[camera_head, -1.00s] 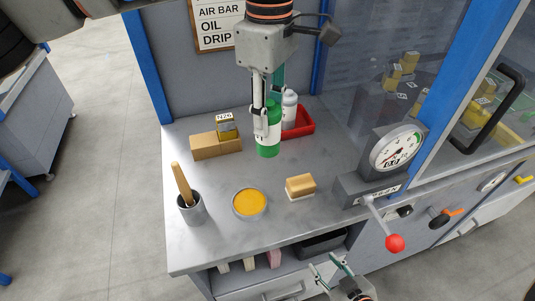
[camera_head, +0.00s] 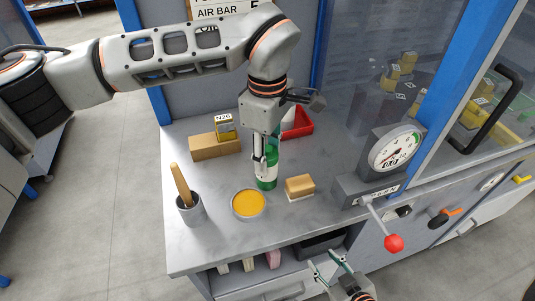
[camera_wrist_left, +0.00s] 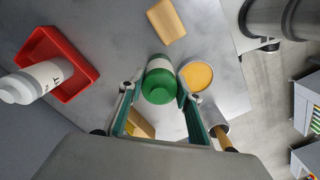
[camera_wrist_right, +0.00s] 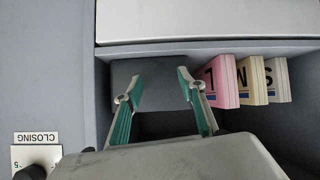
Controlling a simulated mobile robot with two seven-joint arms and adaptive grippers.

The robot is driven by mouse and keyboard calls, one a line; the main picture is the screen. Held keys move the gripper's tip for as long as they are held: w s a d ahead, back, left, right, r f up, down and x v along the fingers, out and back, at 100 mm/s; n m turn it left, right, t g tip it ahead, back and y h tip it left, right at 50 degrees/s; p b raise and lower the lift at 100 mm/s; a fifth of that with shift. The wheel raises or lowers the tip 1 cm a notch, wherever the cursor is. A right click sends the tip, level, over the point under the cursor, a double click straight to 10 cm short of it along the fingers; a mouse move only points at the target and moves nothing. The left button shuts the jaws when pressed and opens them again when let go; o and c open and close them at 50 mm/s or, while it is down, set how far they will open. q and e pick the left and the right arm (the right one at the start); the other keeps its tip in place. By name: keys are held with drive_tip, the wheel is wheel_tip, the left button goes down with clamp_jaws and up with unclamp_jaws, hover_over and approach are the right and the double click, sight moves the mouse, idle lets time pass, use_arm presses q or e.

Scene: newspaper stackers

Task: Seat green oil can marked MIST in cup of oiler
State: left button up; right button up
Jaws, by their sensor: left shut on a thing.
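My left gripper (camera_head: 264,164) is shut on the green oil can (camera_head: 268,180), which has a white band. In the left wrist view the can (camera_wrist_left: 158,82) sits between the fingertips; its marking is not readable. The can is near the bench top; I cannot tell whether it touches it. I cannot make out an oiler or its cup for certain; a sign with AIR BAR (camera_head: 218,15) on the back panel is partly covered by my arm. My right gripper (camera_head: 328,262) is open and empty before the bench's front shelf.
Near the can are a round tin of yellow stuff (camera_head: 248,204), a tan block (camera_head: 299,186) and a grey cup with a wooden handle (camera_head: 191,212). A red tray (camera_wrist_left: 78,78) holds a pale bottle (camera_wrist_left: 35,82). A dial gauge (camera_head: 396,150) stands right.

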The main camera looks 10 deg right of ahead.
use_arm(q)
drive_tip(key=shift+f, duration=0.1)
drive_tip(key=o, duration=1.4)
